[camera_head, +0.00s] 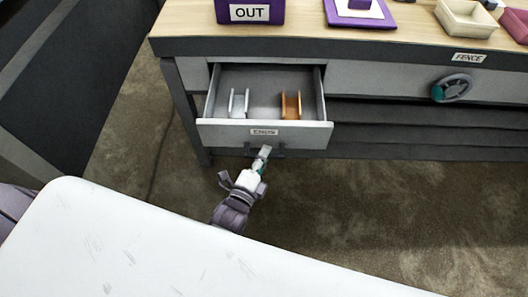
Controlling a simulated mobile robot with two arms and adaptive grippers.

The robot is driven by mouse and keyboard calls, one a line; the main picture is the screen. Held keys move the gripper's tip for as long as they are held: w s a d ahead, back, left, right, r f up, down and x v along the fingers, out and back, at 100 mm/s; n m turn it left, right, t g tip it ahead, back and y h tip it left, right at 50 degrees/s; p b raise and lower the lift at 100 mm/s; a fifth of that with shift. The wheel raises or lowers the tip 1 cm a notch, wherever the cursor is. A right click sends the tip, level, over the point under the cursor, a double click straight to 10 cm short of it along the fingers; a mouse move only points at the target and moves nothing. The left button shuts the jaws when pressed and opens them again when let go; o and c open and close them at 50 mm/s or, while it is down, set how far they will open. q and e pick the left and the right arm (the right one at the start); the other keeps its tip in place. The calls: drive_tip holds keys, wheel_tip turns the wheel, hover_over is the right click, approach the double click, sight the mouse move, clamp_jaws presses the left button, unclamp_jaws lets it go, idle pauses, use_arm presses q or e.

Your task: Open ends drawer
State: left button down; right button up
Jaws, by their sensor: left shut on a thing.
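The ends drawer (222,130) is the grey drawer labelled ENDS at the left of the workbench. It is pulled well out, and its inside shows. A pale U-shaped piece (238,103) and an orange-brown U-shaped piece (291,105) stand in it, apart from each other. The dark drawer handle (277,153) sits low on the drawer front, below the label. My left gripper (263,154) is shut on this handle, with its fingers partly hiding it. My right gripper is not in view.
A white surface (150,245) fills the lower left foreground. A round knob (452,88) is on the front labelled FENCE. Brown floor is clear at lower right.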

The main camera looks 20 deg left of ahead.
use_arm(q)
drive_tip(key=c, duration=1.2)
unclamp_jaws()
drive_tip(key=shift+o, duration=0.2)
drive_tip(key=s+a, duration=0.1)
drive_tip(key=s, duration=1.1)
drive_tip(key=shift+a, duration=0.15)
drive_tip(key=shift+f, duration=0.1)
